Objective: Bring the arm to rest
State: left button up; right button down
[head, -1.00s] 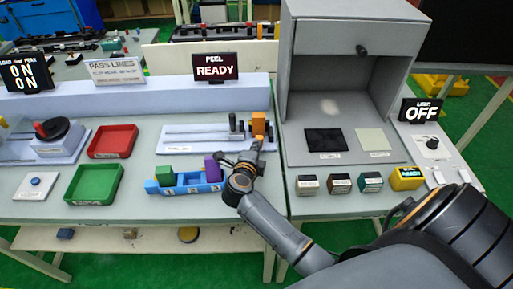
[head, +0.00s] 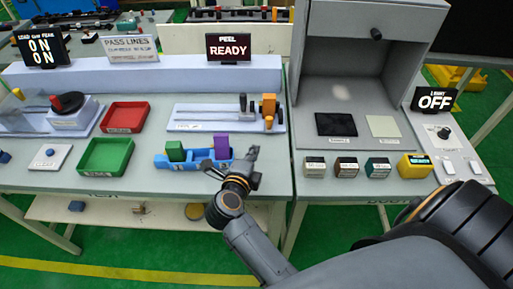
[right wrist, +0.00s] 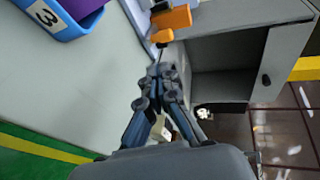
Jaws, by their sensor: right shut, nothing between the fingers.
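My right gripper (head: 249,157) is shut and empty, held over the front part of the bench (head: 130,185) to the right of the blue rack. It also shows in the right wrist view (right wrist: 158,72), its fingers together with nothing between them. The blue rack (head: 193,162) holds a green block (head: 175,151) and a purple block (head: 221,147). A corner of this rack shows at the upper left of the right wrist view (right wrist: 57,14), with the number 3 on it. My left gripper is not in view.
Behind the gripper stands the peel fixture with an orange part (head: 269,106). A red tray (head: 125,117) and a green tray (head: 107,156) lie left. A grey cabinet (head: 299,60) stands right, with several small boxes (head: 346,167) in front. Bare bench surrounds the gripper.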

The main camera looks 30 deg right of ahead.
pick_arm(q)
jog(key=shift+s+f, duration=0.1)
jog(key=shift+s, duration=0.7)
